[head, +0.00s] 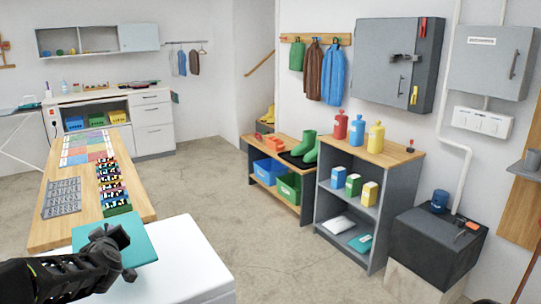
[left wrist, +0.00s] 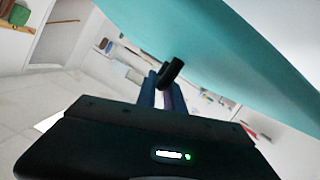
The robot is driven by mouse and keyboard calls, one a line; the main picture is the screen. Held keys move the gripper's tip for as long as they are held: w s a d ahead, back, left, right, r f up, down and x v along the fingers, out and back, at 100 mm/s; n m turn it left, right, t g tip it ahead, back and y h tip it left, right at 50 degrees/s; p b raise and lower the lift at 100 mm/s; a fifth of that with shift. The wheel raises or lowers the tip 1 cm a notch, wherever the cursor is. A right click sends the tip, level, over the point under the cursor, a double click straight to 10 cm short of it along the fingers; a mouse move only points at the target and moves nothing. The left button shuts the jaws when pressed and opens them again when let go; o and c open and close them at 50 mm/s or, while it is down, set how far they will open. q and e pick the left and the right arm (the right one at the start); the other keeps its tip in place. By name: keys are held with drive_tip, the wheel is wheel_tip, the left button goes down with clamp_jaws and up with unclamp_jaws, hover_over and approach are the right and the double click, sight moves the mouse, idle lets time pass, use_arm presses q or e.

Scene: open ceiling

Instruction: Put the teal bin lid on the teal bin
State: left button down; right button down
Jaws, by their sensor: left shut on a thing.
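The teal lid (head: 143,240) is a flat teal panel in the head view, above the corner of a white surface at the lower left. My left gripper (head: 119,254) is shut on it, covering part of its left side. In the left wrist view, the lid (left wrist: 225,50) spans the upper right as a tilted teal slab at the fingers (left wrist: 168,78). I cannot make out a teal bin in either view. My right gripper is not in view.
The white surface (head: 190,271) lies below the lid. A wooden table (head: 64,226) with a grey tray and coloured blocks stands behind it. A low shelf holds blue (head: 268,172) and green (head: 288,189) bins. The middle floor (head: 225,195) is clear.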

sight(157, 257)
use_arm(q)
drive_tip(key=d+f+m+h, duration=0.1)
drive_tip(key=d, duration=0.3)
drive_tip(key=d+f+m+h+p, duration=0.1)
drive_tip(key=d+f, duration=0.1)
drive_tip(key=d, duration=0.3)
drive_tip(key=d+f+t+h, duration=0.1)
drive_tip(key=d, duration=0.4)
drive_tip(key=shift+s+f+m, duration=0.1)
drive_tip(key=shift+f+m, duration=0.15)
drive_tip(key=shift+m, duration=0.15)
drive_tip(key=s+d+f+m+h+p, duration=0.1)
drive_tip(key=d+f+h, duration=0.1)
drive_tip(key=d, duration=0.5)
drive_tip(key=s+d+f+m+t+h+p, duration=0.1)
drive_tip(key=s+d+f+m+h, duration=0.1)
drive_tip(key=d, duration=0.6)
drive_tip(key=shift+s+d+m+h, duration=0.25)
drive_tip(key=shift+m+h, duration=0.05)
drive_tip(key=shift+h, duration=0.1)
drive_tip(key=v, duration=0.4)
drive_tip(key=shift+s+r, duration=0.1)
drive_tip(key=shift+r, duration=0.3)
